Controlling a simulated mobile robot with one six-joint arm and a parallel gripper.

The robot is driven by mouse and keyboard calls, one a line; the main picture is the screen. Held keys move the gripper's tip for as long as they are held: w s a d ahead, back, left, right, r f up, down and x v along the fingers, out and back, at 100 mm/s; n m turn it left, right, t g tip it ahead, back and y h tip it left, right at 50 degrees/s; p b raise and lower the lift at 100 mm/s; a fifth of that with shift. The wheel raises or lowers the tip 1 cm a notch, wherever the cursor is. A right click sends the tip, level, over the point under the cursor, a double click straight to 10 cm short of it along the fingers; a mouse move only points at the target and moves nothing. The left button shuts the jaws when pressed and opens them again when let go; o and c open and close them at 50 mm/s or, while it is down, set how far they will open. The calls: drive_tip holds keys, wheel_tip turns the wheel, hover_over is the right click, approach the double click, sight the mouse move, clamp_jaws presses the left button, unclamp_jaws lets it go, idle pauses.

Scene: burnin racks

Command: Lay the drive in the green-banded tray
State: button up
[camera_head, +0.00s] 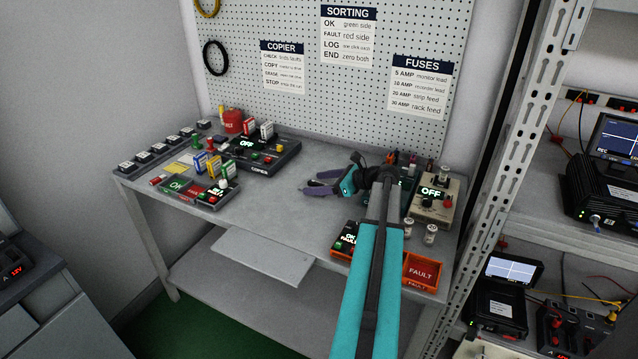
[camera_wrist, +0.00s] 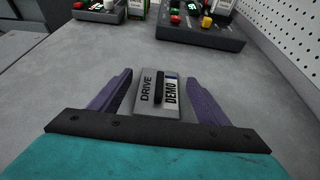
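The drive (camera_wrist: 158,95) is a small grey slab with a black bar on top and the labels "DRIVE" and "DEMO". In the wrist view it is between the two purple fingers of my gripper (camera_wrist: 158,92), with a gap showing on each side. My gripper is open; in the head view (camera_head: 318,184) its fingers are spread low over the middle of the bench. I cannot make out the drive in the head view.
The copier (camera_head: 268,158) stands at the back left with several small boxes. An orange "FAULT" tray (camera_head: 424,271) and a fuse unit (camera_head: 433,203) stand at the right, partly behind my arm. The bench surface (camera_head: 275,205) between is clear. A pegboard closes the back.

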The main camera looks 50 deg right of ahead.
drive_tip(key=shift+r, duration=0.2)
drive_tip(key=b+v, duration=0.1)
drive_tip(key=v, duration=1.1)
drive_tip(key=shift+f, duration=0.1)
idle(0.3)
